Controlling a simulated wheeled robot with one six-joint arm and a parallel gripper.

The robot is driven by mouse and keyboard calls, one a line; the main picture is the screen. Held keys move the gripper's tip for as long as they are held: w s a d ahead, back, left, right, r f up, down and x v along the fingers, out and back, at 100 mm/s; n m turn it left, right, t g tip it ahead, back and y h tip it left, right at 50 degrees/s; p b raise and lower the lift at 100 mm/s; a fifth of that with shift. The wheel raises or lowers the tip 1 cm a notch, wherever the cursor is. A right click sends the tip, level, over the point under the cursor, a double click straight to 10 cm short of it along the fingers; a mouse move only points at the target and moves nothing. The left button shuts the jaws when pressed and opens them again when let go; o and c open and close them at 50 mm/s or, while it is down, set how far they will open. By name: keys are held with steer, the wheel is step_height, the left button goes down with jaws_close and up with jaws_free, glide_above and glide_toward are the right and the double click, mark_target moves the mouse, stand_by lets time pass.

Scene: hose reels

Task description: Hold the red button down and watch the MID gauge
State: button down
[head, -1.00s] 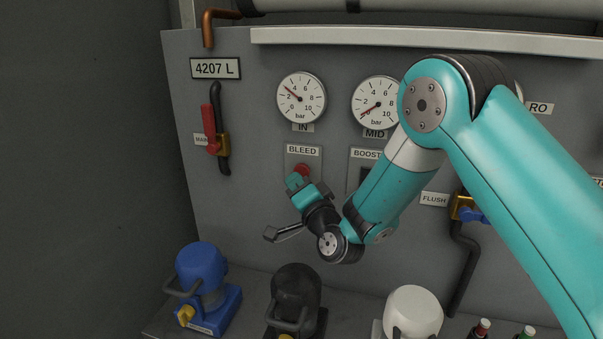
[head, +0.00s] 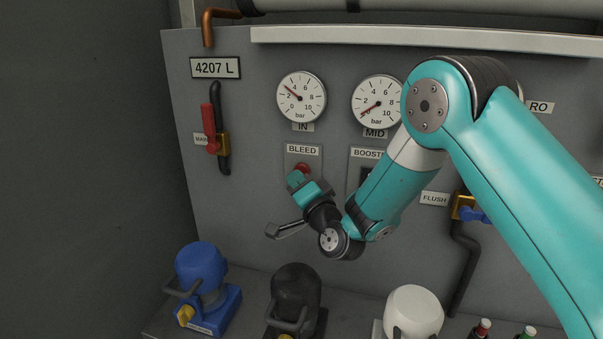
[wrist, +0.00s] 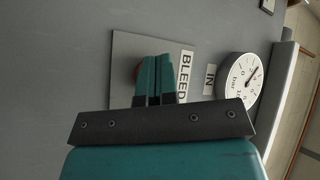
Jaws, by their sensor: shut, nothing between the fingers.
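The red button (head: 303,168) sits on a plate under the BLEED label (head: 303,150) in the head view. My gripper (head: 294,180) is shut and empty, its tips at the lower left of the button. In the wrist view my closed fingers (wrist: 155,80) cover most of the button, and a sliver of red (wrist: 138,71) shows beside them. I cannot tell whether the tips touch or press it. The MID gauge (head: 377,103) is right of centre, its needle pointing lower left, near the low end of the scale.
The IN gauge (head: 301,97) reads about 3 bar. The BOOST plate (head: 367,155) is right of the button, partly behind my arm. A red-handled valve (head: 209,128) is on the left. Blue (head: 201,270), black (head: 296,290) and white (head: 413,310) units stand below.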

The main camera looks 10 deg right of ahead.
steer(key=shift+w+d, duration=0.2)
steer(key=shift+w, duration=0.3)
stand_by(1.4)
stand_by(1.5)
steer(key=shift+s+a, duration=0.4)
steer(key=shift+s, duration=0.45)
steer(key=shift+s+a+p, duration=0.3)
steer(key=shift+s+p, duration=0.05)
steer(key=shift+s, duration=0.45)
steer(key=shift+s+a+p, duration=0.35)
steer(key=shift+s, duration=0.4)
steer(key=shift+s+a+p, duration=0.3)
steer(key=shift+s+p, duration=0.05)
steer(key=shift+s, duration=0.45)
